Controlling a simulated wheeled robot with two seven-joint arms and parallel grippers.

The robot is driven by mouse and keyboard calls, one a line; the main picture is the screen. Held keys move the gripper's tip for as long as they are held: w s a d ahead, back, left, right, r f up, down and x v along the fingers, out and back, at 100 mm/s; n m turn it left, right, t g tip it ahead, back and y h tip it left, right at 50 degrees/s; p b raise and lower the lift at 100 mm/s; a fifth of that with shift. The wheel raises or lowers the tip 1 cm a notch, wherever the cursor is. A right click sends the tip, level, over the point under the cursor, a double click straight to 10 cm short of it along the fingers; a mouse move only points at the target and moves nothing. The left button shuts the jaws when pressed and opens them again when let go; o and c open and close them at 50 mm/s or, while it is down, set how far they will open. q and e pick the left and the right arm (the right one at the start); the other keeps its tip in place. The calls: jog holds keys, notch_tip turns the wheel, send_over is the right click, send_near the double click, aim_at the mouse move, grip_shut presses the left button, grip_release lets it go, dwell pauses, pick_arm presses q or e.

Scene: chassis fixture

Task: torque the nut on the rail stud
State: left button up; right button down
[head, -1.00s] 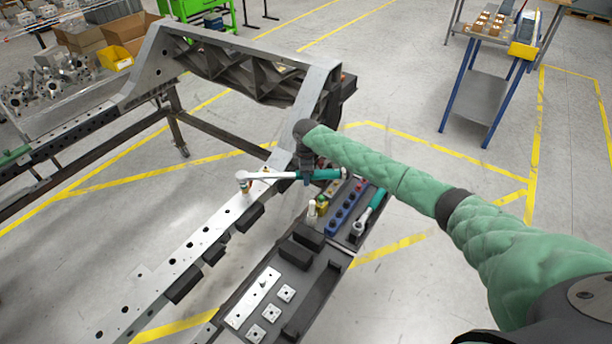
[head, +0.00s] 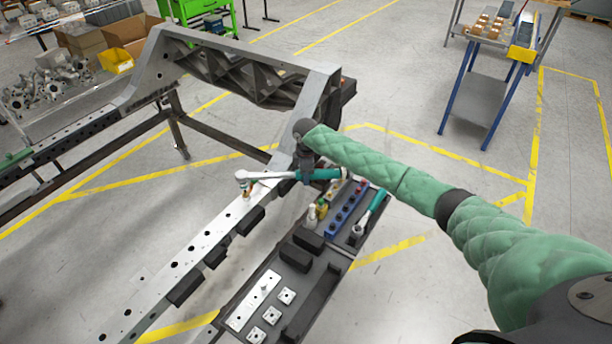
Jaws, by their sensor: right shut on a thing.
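My right gripper (head: 306,177) is shut on a torque wrench (head: 270,175) with a teal handle and a silver shaft. The wrench lies roughly level above the rail (head: 205,246), its handle end pointing right. Its ratchet head (head: 242,177) is at the left, over a brass-coloured piece (head: 247,190) on the rail's top face. The stud and nut cannot be told apart there; the head hides them from above. The gripper's fingers are small and partly hidden by its own body. My left gripper is not in view.
A dark tray (head: 318,285) beside the rail holds square plates (head: 287,296), black blocks, a blue socket rack (head: 345,208) and a second teal-handled ratchet (head: 369,214). The chassis cross-member (head: 240,75) rises behind. A blue-legged cart (head: 480,85) stands far right on open floor.

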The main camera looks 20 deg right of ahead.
jog(key=shift+r+p, duration=1.2)
jog(key=shift+r, duration=0.5)
jog(key=shift+w, duration=0.1)
